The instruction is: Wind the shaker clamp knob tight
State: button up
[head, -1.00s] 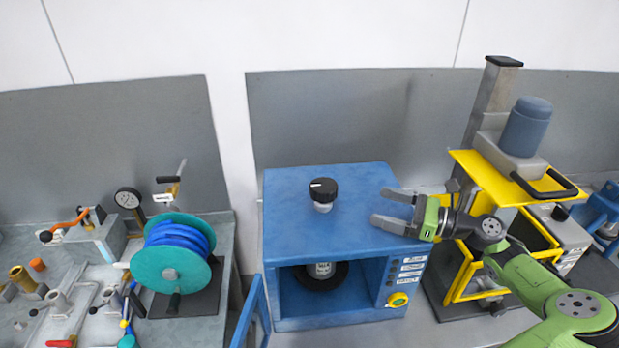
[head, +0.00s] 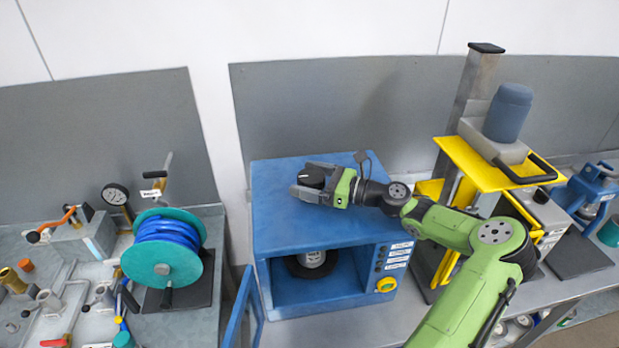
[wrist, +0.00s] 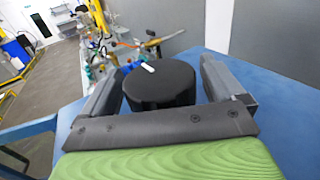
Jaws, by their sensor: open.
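The shaker is a blue box (head: 275,231) with an open front on the bench. Its clamp knob (head: 311,177) is black and round with a white mark, and stands on top of the box. In the wrist view the knob (wrist: 160,84) sits between my two fingers, with a visible gap on each side. My gripper (head: 307,182) is open around the knob, reaching in from the right. A dark can with a white label (head: 312,258) stands inside the box. The knob's stem is hidden in both current views.
A yellow-framed press (head: 490,160) stands to the right of the shaker. A teal reel with blue hose (head: 160,265) stands to the left. The blue door (head: 243,310) hangs open at the box's front left. A grey panel (head: 330,110) stands behind.

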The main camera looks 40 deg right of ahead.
jog(key=c, duration=1)
jog(key=shift+o, duration=0.2)
jog(key=shift+s+m+h, duration=0.1)
jog(key=shift+m+h, duration=0.2)
jog(key=shift+h, duration=0.1)
jog(key=m+t+h, duration=0.2)
jog(key=m+h, duration=0.1)
jog(key=h, duration=0.1)
jog(key=shift+h, duration=0.4)
jog(key=m+h, duration=0.2)
jog(key=h, duration=0.1)
jog(key=m+h, duration=0.2)
jog(key=h, duration=0.2)
jog(key=shift+m+t, duration=0.4)
jog(key=shift+d+m+g+h, duration=0.1)
jog(key=shift+m+g+h, duration=0.4)
jog(key=shift+m+h, duration=0.7)
jog(key=shift+d+m+g+h, duration=0.1)
jog(key=shift+m+g+h, duration=0.5)
jog(key=shift+h, duration=1.1)
jog(key=shift+m+h, duration=0.3)
jog(key=o, duration=1)
jog(key=shift+c, duration=0.2)
